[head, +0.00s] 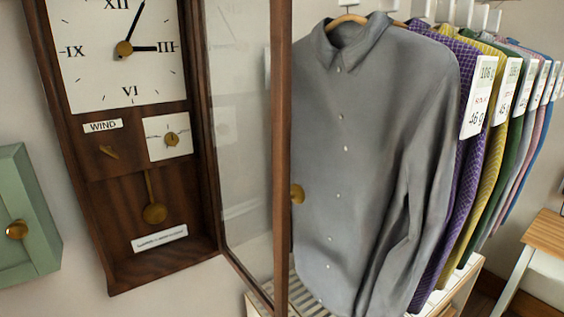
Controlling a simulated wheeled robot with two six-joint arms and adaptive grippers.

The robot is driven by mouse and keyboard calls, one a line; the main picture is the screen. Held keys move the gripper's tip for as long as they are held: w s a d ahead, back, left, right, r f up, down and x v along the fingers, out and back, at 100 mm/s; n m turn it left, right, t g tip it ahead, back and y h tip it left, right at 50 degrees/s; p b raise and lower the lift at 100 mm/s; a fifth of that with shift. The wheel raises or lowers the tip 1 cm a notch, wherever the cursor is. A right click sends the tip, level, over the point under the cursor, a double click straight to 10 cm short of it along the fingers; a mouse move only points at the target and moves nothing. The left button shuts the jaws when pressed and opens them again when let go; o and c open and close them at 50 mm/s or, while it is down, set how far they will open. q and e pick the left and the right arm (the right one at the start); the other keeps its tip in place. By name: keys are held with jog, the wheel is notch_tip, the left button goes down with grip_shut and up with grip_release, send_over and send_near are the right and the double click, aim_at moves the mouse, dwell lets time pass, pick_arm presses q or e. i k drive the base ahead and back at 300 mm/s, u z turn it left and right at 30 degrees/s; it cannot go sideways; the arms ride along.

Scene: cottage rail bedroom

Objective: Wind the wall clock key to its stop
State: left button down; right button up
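The wall clock (88,227) hangs at the left in a dark wooden case. Its white dial (85,80) fills the top and is cut off by the frame edge. Below the dial, under a "WIND" label (102,126), is a small brass key (108,152), slightly tilted. A small white indicator dial (171,138) sits to its right, and a brass pendulum (154,213) hangs below. The clock's glazed door (281,150) stands swung open to the right, with a brass knob (297,193). Neither of my grippers is in view.
Several shirts hang on a rail to the right, a grey shirt (375,150) closest, just behind the open door. A green cabinet (25,225) with a brass knob is at the far left. A wooden-topped stool (548,240) stands at the right. The space before the clock case is clear.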

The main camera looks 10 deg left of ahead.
aim_at(108, 150)
jog(key=z, duration=1.75)
jog(key=i, duration=1.4)
jog(key=u, duration=3.85)
